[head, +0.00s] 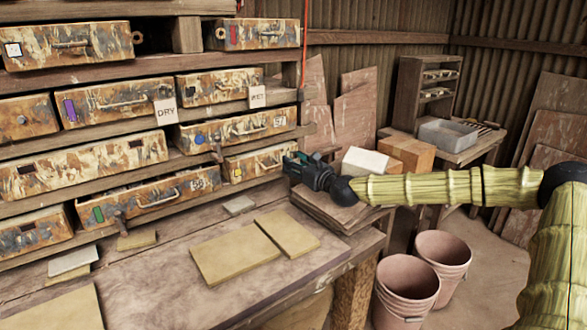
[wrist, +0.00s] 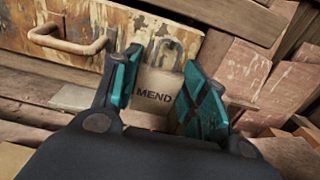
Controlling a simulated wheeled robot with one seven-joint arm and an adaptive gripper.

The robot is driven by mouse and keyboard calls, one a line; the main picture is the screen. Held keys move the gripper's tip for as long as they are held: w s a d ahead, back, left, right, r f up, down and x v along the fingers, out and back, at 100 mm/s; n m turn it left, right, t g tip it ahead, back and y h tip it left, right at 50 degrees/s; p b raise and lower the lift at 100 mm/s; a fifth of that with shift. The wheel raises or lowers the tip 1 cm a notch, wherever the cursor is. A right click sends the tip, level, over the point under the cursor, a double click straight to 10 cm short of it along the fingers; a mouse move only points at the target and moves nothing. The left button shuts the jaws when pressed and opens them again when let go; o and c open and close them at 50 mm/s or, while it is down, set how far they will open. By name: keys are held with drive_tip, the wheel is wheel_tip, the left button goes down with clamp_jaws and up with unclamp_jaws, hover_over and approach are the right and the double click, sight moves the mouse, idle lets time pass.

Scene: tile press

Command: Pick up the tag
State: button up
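In the head view, my gripper (head: 289,162) is at the right end of the lower drawer (head: 258,162) with a yellow mark, and I cannot make out the MEND tag there.
Other tags, DRY (head: 166,111) and WET (head: 257,97), hang on drawers higher up. Tiles (head: 236,255) lie on the workbench (head: 175,285) below. A white block (head: 364,162) and stacked boards (head: 330,212) are close to my gripper. Pink buckets (head: 408,285) stand on the floor.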

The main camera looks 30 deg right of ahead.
idle(0.3)
drive_tip(key=shift+r, duration=0.7)
drive_tip(key=s+p, duration=0.1)
drive_tip(key=s, duration=0.5)
drive_tip(key=s+d+p, duration=0.1)
drive_tip(key=s, duration=0.5)
drive_tip(key=s+p, duration=0.1)
drive_tip(key=s, duration=0.5)
drive_tip(key=shift+d, duration=0.25)
drive_tip(key=shift+w+a, duration=0.1)
